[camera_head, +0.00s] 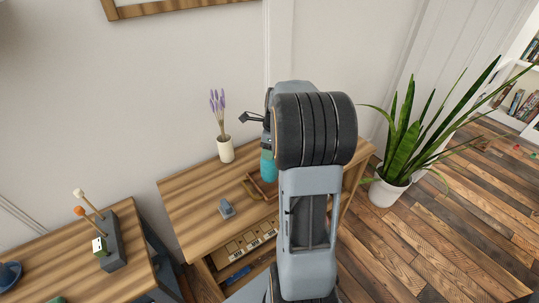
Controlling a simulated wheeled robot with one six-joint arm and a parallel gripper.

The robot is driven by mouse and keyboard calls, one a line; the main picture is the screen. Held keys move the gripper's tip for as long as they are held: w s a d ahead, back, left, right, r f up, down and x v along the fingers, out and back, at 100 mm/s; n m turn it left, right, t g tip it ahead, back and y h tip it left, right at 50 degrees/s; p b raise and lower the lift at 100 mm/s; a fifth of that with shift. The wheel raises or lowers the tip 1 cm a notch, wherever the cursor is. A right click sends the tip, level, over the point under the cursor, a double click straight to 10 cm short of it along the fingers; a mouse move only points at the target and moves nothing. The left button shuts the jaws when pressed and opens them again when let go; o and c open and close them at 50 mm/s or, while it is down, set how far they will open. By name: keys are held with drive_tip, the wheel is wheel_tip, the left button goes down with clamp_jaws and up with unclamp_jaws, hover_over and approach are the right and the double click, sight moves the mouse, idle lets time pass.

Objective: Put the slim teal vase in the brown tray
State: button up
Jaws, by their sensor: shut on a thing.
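The slim teal vase (268,168) hangs upright below my gripper (266,142), which is shut on its upper part. My arm covers the right side of this area, and the fingers are small and partly hidden. The brown tray (253,189) lies on the wooden table, just below and slightly left of the vase in the picture. Part of the tray is hidden behind the vase and my arm. I cannot tell exactly how high the vase is above it.
A white vase with lavender (226,151) stands at the table's back, left of my gripper. A small grey object (226,208) is nearer the front. The wooden table (187,203) is bare at left. A potted plant (388,190) stands right; another table (75,262) is at lower left.

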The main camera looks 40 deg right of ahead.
drive_tip(key=shift+f, duration=1.6)
drive_tip(key=o, duration=1.4)
